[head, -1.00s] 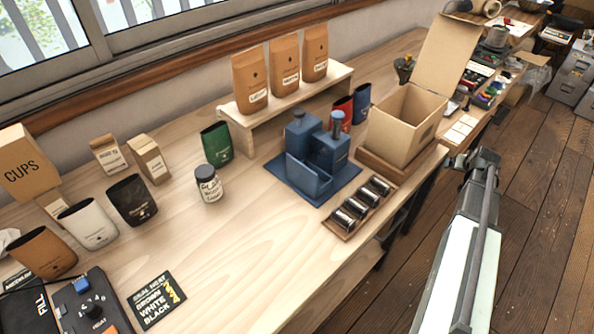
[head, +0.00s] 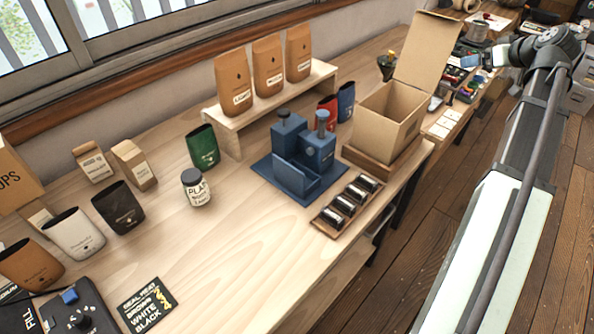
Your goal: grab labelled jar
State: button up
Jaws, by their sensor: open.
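The labelled jar (head: 196,190) stands upright on the wooden bench, left of the middle in the head view. It has a dark lid and a white label with black lettering. My gripper (head: 474,60) shows small at the upper right, at the end of my arm and pointing left. It is open, with nothing seen between its fingers. It is far to the right of the jar and apart from it. Nothing hides the jar.
A green pouch (head: 202,147) stands just behind the jar. A blue stand (head: 302,165), a rack of small canisters (head: 328,222) and an open cardboard box (head: 386,118) are to its right. Dark, white and brown pouches stand left. The bench in front of the jar is clear.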

jog(key=s+a+r+n+g+y, duration=0.1)
jog(key=s+a+n+g+y, duration=0.2)
jog(key=a, duration=0.7)
jog(key=s+a+r+n+g+y, duration=0.15)
jog(key=s+a+n, duration=0.3)
jog(key=a, duration=0.55)
jog(key=w+a+f+n+g+h, duration=0.1)
jog(key=a+f+n+g, duration=0.15)
jog(key=a, duration=1.35)
jog(key=w+a+f+n+g+h, duration=0.1)
jog(key=a+f+n+g+h, duration=0.2)
jog(key=a, duration=1.2)
jog(key=n+g+h, duration=0.1)
jog(key=n+h, duration=0.1)
jog(key=n, duration=0.1)
send_over(190, 175)
notch_tip(190, 175, down, 8)
jog(key=r, duration=0.1)
notch_tip(190, 175, down, 8)
jog(key=shift+w+f, duration=0.15)
jog(key=shift+f, duration=2.65)
jog(key=shift+c, duration=0.3)
jog(key=c, duration=1.2)
